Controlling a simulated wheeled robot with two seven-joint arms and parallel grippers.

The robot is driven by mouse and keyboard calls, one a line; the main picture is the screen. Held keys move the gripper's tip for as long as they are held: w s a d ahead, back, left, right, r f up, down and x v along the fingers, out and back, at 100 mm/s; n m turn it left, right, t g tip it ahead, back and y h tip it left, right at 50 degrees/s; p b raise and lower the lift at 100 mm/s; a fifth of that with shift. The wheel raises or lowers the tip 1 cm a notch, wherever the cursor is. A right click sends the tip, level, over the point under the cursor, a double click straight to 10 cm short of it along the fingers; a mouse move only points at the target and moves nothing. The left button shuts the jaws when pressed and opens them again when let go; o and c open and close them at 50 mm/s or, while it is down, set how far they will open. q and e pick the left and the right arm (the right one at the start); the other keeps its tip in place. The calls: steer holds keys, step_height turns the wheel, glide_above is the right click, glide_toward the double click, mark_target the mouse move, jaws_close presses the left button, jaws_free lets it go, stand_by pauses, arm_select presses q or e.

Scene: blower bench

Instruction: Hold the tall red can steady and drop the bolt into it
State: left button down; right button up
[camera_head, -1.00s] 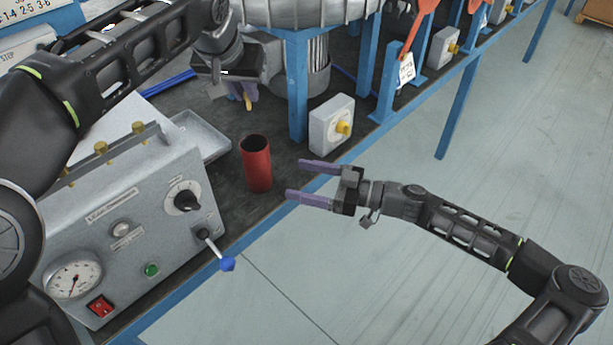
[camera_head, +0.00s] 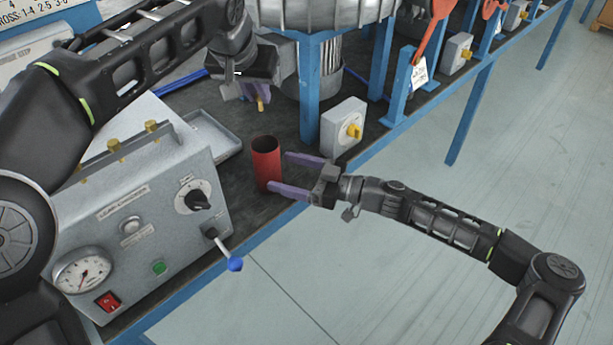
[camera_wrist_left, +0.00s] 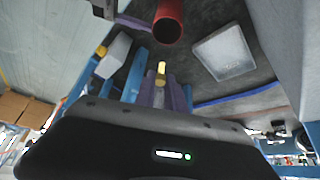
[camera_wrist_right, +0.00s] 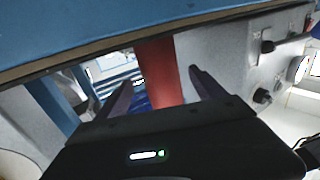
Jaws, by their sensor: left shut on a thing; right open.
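The tall red can (camera_head: 268,165) stands upright and open-topped on the dark bench top. It shows near the top of the left wrist view (camera_wrist_left: 168,24) and between my right fingers in the right wrist view (camera_wrist_right: 160,72). My right gripper (camera_head: 277,171) is open, with its purple fingertips at the can's near right side. My left gripper (camera_head: 247,95) is above the bench, behind the can, and is shut on the yellow bolt (camera_wrist_left: 161,70). The bolt also shows below the fingers in the head view (camera_head: 261,105).
A grey control box (camera_head: 150,215) with a blue-tipped lever (camera_head: 235,264) stands left of the can. A shallow grey tray (camera_head: 215,138) lies behind it. A switch box with a yellow knob (camera_head: 343,124) and a blue post (camera_head: 309,90) stand to the right.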

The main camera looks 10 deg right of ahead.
mark_target(279, 171)
steer(key=x, duration=0.5)
steer(key=shift+a, duration=0.15)
steer(key=shift+c, duration=0.6)
steer(key=c, duration=1.4)
